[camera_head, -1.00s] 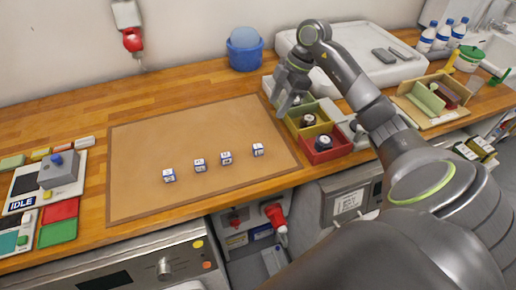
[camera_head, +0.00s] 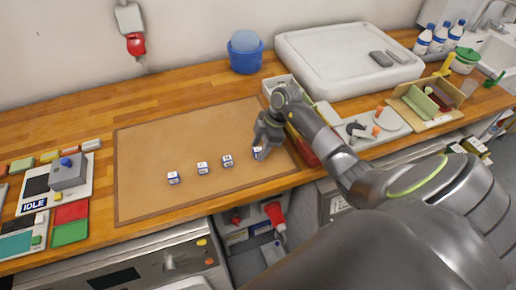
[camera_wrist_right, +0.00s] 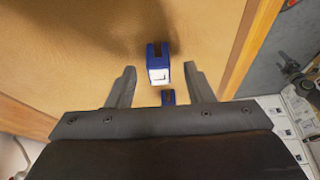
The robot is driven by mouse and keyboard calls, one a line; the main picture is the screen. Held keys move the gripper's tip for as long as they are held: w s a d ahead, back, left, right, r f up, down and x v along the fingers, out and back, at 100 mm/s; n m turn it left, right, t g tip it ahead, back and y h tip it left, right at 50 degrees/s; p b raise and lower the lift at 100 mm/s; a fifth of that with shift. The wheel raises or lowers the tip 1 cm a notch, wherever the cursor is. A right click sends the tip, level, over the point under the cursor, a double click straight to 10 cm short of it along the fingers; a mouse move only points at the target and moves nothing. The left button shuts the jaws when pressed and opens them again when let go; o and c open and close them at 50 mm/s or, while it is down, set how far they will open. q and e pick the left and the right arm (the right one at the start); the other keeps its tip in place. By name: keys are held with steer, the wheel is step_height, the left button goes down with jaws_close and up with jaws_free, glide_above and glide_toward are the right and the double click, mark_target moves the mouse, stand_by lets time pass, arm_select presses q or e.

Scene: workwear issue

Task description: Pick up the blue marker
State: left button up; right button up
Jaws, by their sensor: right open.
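Small blue-and-white blocks stand in a row on the tan mat (camera_head: 160,145): a left one (camera_head: 173,178), two middle ones (camera_head: 202,168) (camera_head: 227,160), and a right-end one (camera_head: 257,152). No pen-like marker shows, so I cannot tell for sure which thing is the blue marker. My right gripper (camera_head: 261,151) is low at the right-end block and partly hides it. In the right wrist view, a blue block with a white label (camera_wrist_right: 158,74) lies between the tips of my open fingers, with gaps on both sides. My left gripper is out of view.
Bins and a white tray (camera_head: 345,62) stand to the right, partly behind my arm. A blue tub (camera_head: 245,52) is at the back. A grey device with a blue button (camera_head: 68,172) and coloured pads lie at the left. The mat's left and far parts are clear.

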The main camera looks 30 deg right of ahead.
mark_target(258, 149)
steer(key=shift+x, duration=0.75)
jaws_close()
step_height(258, 149, up, 10)
steer(key=shift+r+b, duration=0.1)
steer(key=shift+b, duration=1.05)
